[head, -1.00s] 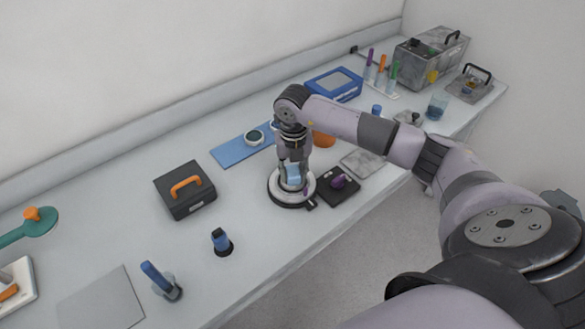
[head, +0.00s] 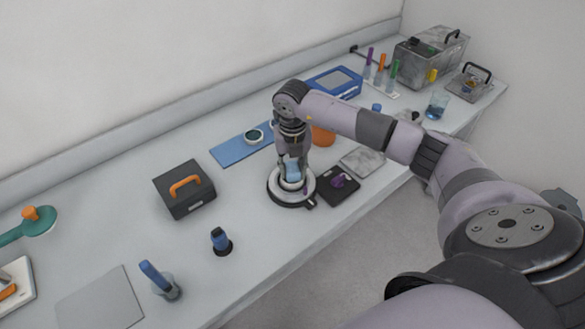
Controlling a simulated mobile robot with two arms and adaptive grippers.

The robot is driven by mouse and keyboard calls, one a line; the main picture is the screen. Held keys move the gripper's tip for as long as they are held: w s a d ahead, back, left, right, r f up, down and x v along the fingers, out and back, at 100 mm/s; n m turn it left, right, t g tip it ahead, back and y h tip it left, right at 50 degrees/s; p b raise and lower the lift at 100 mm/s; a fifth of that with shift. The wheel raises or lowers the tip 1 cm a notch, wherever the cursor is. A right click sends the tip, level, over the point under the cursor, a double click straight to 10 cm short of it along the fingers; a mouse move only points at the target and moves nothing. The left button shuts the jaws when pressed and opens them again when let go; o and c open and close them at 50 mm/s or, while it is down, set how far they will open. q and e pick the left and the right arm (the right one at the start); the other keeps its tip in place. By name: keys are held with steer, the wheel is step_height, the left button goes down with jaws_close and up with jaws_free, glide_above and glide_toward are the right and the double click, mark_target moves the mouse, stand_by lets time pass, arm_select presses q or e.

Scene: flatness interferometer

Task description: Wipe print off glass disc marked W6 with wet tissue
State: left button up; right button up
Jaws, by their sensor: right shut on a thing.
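My right gripper (head: 292,174) points straight down and is shut on a light blue tissue (head: 292,172). It holds the tissue at the middle of a round white-and-black holder (head: 272,196) on the bench. The gripper and tissue cover the centre of the holder, so a glass disc or a print there cannot be made out. A small dark-topped round piece (head: 254,136) lies on a blue mat (head: 228,152) behind. No W6 mark is readable at this size. My left gripper is not in view.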

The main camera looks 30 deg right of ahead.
steer(key=shift+r+p, duration=2.45)
steer(key=shift+r, duration=1.5)
steer(key=shift+a, duration=0.1)
